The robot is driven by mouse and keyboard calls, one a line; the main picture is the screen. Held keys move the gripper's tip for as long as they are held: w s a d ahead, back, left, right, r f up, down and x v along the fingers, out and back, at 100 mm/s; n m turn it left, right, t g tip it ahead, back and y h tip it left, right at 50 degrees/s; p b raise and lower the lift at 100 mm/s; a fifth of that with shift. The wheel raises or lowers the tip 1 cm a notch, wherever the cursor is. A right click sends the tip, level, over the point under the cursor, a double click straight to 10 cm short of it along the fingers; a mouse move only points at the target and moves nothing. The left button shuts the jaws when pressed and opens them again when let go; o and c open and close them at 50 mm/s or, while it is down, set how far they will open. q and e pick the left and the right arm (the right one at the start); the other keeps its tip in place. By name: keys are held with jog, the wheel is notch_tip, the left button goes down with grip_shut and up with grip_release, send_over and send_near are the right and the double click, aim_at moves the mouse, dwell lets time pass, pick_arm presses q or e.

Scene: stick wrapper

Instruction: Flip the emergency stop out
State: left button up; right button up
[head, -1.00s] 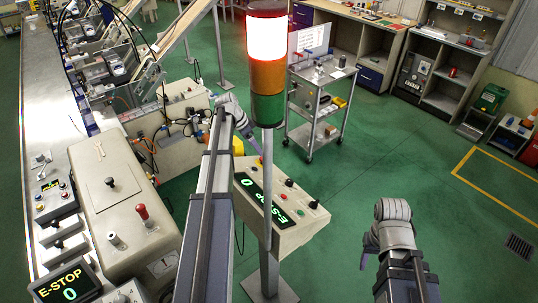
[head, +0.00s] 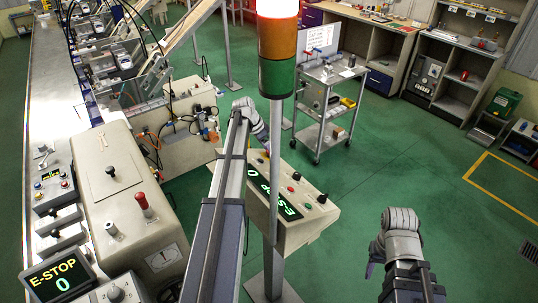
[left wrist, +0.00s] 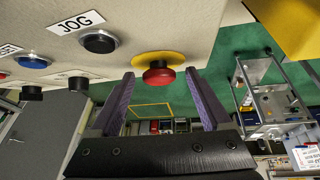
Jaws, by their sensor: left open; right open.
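The emergency stop is a red mushroom button (left wrist: 158,74) on a yellow disc (left wrist: 160,58), set in a beige panel (left wrist: 190,20) in the left wrist view. My left gripper (left wrist: 159,88) is open, with one purple finger on each side of the button. I cannot tell whether the fingers touch it. In the head view my left gripper (head: 262,135) is by the far left end of the control console (head: 300,225), partly behind the light pole; I cannot make out the emergency stop there. My right gripper (head: 371,269) is open and empty over the floor.
The stack light (head: 277,60) and its pole stand before the console. A black JOG button (left wrist: 99,41) and a blue button (left wrist: 34,62) sit beside the emergency stop. Screens read E-STOP 0 (head: 58,277). A metal cart (head: 325,105) stands behind.

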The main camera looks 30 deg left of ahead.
pick_arm(q)
jog(key=shift+c, duration=0.3)
grip_shut()
dwell(0.4)
dwell(0.3)
